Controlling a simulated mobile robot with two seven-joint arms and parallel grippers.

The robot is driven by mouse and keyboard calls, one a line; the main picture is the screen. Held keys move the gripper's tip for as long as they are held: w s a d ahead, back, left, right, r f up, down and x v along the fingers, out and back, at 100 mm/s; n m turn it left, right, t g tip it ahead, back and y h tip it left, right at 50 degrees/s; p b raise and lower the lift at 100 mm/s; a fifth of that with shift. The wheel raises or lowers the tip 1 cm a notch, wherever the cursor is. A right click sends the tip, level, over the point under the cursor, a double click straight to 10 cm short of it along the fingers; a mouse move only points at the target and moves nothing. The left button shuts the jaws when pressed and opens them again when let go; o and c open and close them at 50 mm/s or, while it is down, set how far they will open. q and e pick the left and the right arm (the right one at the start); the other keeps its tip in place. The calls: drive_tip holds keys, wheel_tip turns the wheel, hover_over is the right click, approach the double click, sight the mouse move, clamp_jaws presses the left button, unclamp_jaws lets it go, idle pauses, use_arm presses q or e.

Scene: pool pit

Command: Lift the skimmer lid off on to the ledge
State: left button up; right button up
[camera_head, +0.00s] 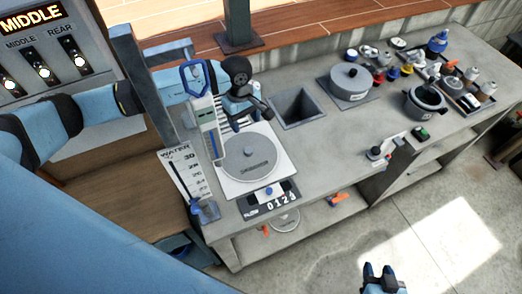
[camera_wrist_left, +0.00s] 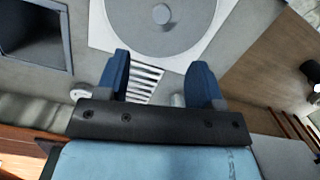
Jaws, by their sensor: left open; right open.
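The skimmer lid (camera_head: 248,157) is a round grey disc with a small centre knob, lying flat on a square white plate (camera_head: 272,182) on the grey bench. My left gripper (camera_head: 243,122) is just behind the lid, over a slatted grate, and is open and empty. In the left wrist view the lid (camera_wrist_left: 190,38) is at the top, cut off by the frame edge, beyond the open fingers (camera_wrist_left: 160,77). My right gripper (camera_head: 378,272) is open and empty low at the bottom edge, in front of the bench and away from the lid.
A square opening (camera_head: 298,107) and a grey lidded pot (camera_head: 350,80) are right of the lid. A counter reading 0126 (camera_head: 270,198) is in front, a water gauge (camera_head: 186,178) left. Several bottles and a dark pot (camera_head: 425,101) crowd the far right. Bare bench lies between.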

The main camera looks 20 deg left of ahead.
use_arm(q)
drive_tip(key=f, duration=0.1)
drive_tip(key=b, duration=0.3)
hover_over(248, 149)
wheel_tip(248, 149, down, 7)
drive_tip(key=shift+w+a+f, duration=0.1)
drive_tip(key=shift+w+f, duration=0.05)
drive_tip(key=shift+f, duration=0.5)
drive_tip(key=f, duration=0.2)
drive_tip(key=f+b, duration=0.1)
drive_tip(key=f, duration=0.1)
drive_tip(key=shift+s+f, duration=0.2)
drive_tip(key=shift+f, duration=0.05)
drive_tip(key=shift+d, duration=0.2)
drive_tip(key=shift+c, duration=0.4)
drive_tip(key=c, duration=1)
